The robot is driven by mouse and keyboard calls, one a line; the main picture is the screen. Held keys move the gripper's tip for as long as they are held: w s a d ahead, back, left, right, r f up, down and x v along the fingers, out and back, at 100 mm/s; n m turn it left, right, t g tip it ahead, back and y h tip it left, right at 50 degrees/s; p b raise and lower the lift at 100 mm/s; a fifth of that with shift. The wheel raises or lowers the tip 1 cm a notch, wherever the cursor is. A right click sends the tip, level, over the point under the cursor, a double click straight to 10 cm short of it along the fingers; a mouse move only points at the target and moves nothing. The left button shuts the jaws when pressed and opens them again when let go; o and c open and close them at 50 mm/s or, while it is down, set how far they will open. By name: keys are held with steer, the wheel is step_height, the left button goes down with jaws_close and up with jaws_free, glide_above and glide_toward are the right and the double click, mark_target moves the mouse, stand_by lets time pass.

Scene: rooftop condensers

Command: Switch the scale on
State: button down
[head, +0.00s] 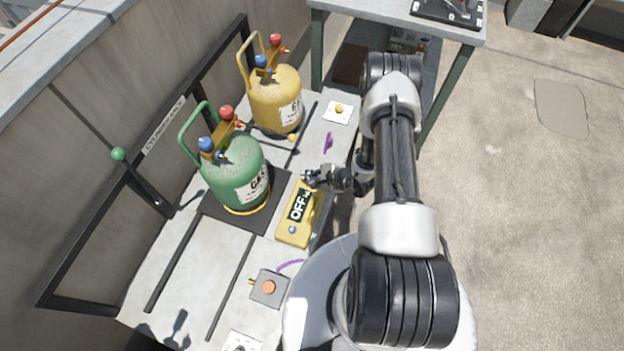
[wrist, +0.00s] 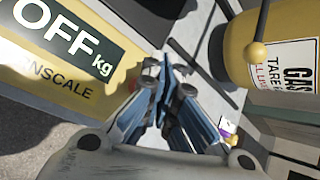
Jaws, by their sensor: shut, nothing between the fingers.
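The scale has a black platform (head: 262,215) and a yellow display box (head: 284,237) beside it. Its display (head: 299,206) reads "OFF"; in the wrist view the display (wrist: 65,45) reads "OFF kg". A small pale-blue round part (head: 292,229) shows at the box's near end. A green gas cylinder (head: 228,170) stands on the platform. My gripper (head: 309,178) is shut and empty at the far end of the box. In the wrist view the closed fingertips (wrist: 160,68) are beside the box's end; I cannot tell whether they touch it.
A yellow gas cylinder (head: 274,98) stands behind the green one; it is at right in the wrist view (wrist: 238,45). A grey box with an orange button (head: 268,287) sits on the near bench. A purple item (head: 328,141) and a white card (head: 340,110) lie beyond my gripper.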

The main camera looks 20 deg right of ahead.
steer(key=shift+f+b, duration=0.45)
steer(key=shift+f, duration=0.55)
stand_by(0.8)
steer(key=shift+r, duration=0.15)
steer(key=shift+r+p, duration=0.45)
steer(key=shift+r, duration=0.4)
steer(key=shift+r, duration=0.15)
steer(key=shift+r+p, duration=1.8)
steer(key=shift+r, duration=0.6)
